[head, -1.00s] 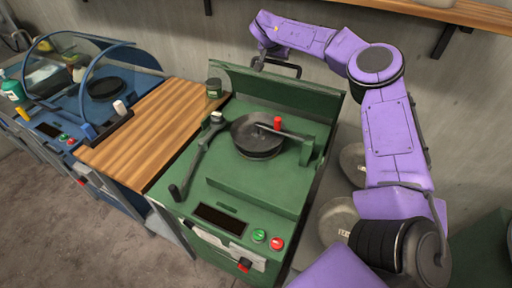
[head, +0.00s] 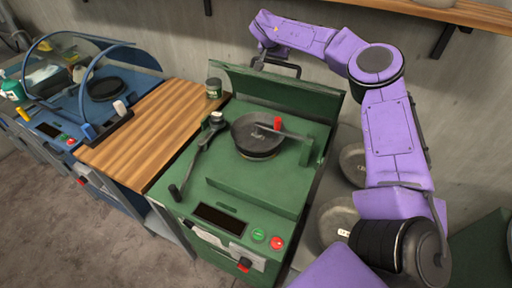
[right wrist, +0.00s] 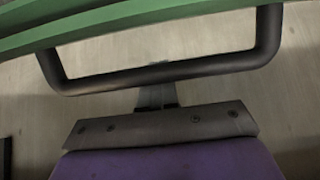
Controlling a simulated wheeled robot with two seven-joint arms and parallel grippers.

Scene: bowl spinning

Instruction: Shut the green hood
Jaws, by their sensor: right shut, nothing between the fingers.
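The green hood (head: 285,92) stands raised at the back of the green machine (head: 228,194). Its dark handle (head: 288,67) sticks out behind the hood's upper edge, toward the wall. My right gripper (head: 257,62) is shut and empty at the left end of the handle, behind the hood. In the right wrist view, the green hood edge (right wrist: 130,22) crosses the top and the dark handle bar (right wrist: 165,73) runs below it. My gripper tips (right wrist: 155,97) are right at the bar; whether they touch it I cannot tell. My left gripper is not in view.
A dark bowl (head: 252,143) sits on the machine, with a red-knobbed arm (head: 277,124) above it. A wooden counter (head: 150,125) with a jar (head: 213,88) and a blue machine (head: 105,105) stand left. Metal bowls (head: 338,218) lie to the right. A shelf (head: 460,12) is above.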

